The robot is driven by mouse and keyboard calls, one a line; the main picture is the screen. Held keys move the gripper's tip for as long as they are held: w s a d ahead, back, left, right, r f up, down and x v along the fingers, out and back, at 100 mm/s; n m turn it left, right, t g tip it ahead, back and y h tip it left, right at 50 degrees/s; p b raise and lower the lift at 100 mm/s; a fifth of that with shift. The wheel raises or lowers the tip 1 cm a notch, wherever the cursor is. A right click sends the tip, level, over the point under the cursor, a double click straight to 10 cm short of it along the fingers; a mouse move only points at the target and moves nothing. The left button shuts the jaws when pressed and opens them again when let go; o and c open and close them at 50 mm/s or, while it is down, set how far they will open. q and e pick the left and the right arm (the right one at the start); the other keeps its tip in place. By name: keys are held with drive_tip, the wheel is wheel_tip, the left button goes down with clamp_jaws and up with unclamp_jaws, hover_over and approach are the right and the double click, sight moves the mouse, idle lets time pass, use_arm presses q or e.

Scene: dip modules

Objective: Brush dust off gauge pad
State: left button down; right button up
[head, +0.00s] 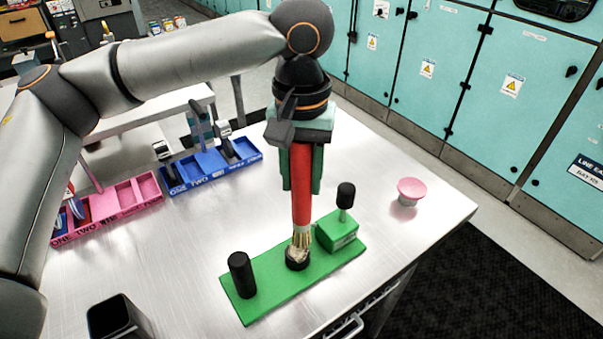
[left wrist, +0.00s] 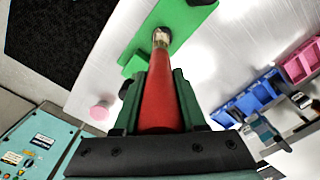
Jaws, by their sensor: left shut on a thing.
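My left gripper (head: 302,172) is shut on a red-handled brush (head: 301,195) and holds it upright, bristles down. The brush also shows in the left wrist view (left wrist: 158,100) between the green fingers. The pale bristles (head: 300,242) meet a short dark round pad (head: 297,259) on a green base plate (head: 262,299); the bristles appear to touch the pad and hide part of it. A black cylinder (head: 242,274) stands at the plate's left end. A green block with a black knob (head: 346,195) is at its right end. My right gripper is not in view.
A pink round-topped object (head: 410,190) stands to the right on the metal table (head: 420,232). A blue tray (head: 210,172) and a pink tray (head: 112,206) with compartments lie at the back left. A dark box-shaped object (head: 115,315) is at the front left. Teal cabinets (head: 435,85) stand behind.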

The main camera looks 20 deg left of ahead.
use_arm(q)
drive_tip(key=shift+f, duration=0.7)
idle(0.5)
drive_tip(key=shift+s+f+p, duration=0.1)
drive_tip(key=shift+p, duration=1.55)
drive_tip(key=shift+d, duration=0.1)
drive_tip(key=shift+s+d, duration=0.1)
drive_tip(key=shift+s, duration=0.05)
drive_tip(key=shift+s+a, duration=0.4)
drive_tip(key=shift+s, duration=0.2)
drive_tip(key=shift+s+a, duration=0.35)
drive_tip(key=shift+s, duration=0.25)
drive_tip(key=shift+w, duration=0.2)
